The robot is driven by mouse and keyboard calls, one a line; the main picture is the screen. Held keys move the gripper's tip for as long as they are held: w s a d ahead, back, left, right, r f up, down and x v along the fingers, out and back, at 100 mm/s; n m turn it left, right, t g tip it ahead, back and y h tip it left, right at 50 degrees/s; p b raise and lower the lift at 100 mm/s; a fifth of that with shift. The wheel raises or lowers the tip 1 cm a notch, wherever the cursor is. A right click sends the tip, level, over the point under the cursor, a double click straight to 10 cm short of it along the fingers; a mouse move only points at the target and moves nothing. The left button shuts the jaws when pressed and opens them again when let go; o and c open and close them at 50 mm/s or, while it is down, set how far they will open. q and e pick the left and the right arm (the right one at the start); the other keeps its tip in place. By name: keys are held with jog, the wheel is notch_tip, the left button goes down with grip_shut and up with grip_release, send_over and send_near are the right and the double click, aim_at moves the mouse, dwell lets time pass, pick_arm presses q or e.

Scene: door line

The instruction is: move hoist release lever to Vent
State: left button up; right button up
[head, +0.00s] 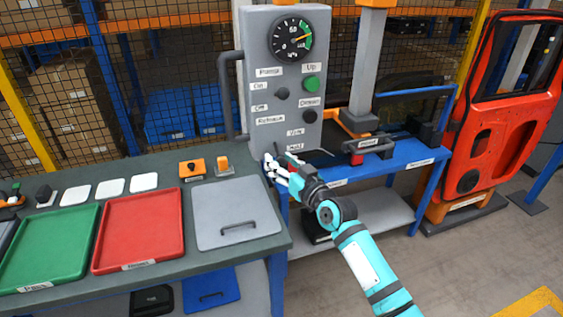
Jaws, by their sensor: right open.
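The grey hoist control box (287,90) stands upright behind the bench, with a round gauge at its top. Low on its front are a Release label (270,120), a Vent label (296,132) and, below that, a Hold label (295,146). My right gripper (270,168) is open at the lower edge of the box, below and left of the Hold label. The release lever is not clear; a small dark piece near the gripper may be part of it, and I cannot tell whether they touch. My left gripper is not in view.
A dark bench in front left carries a green tray (48,248), a red tray (138,228) and a grey lid with a handle (236,211). A blue bench (390,158) stands right of the box. A red door (508,110) stands far right.

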grip_shut()
dwell(0.3)
